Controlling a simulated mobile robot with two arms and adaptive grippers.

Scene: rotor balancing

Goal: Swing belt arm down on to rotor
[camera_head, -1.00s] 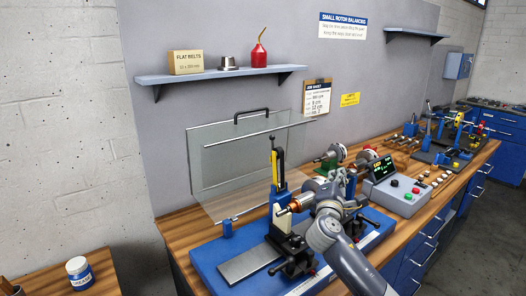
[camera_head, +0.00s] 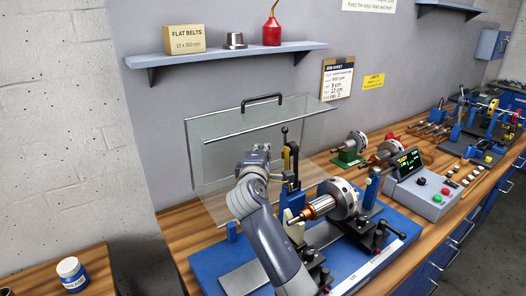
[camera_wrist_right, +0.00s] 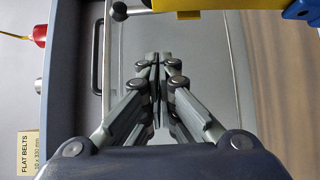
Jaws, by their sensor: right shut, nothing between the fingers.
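The belt arm (camera_head: 291,165), yellow and black with a dark knob on a rod at its top, stands upright on its blue post behind the rotor. Its yellow part (camera_wrist_right: 185,4) and the dark knob (camera_wrist_right: 119,11) also show at the top of the right wrist view. The rotor (camera_head: 342,200), silver with a copper-coloured winding, lies across the supports of the blue balancing stand (camera_head: 209,270). My right gripper (camera_head: 263,150) is just left of the belt arm, pointing towards the wall. Its fingers (camera_wrist_right: 158,62) are shut and empty, apart from the knob. My left gripper is out of view.
A clear guard panel (camera_head: 215,150) with a black handle stands behind the balancing stand. A control box (camera_head: 424,194) and spare rotors (camera_head: 350,146) are on the bench to the right. A shelf (camera_head: 215,57) with a belt box (camera_head: 184,39) hangs above.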

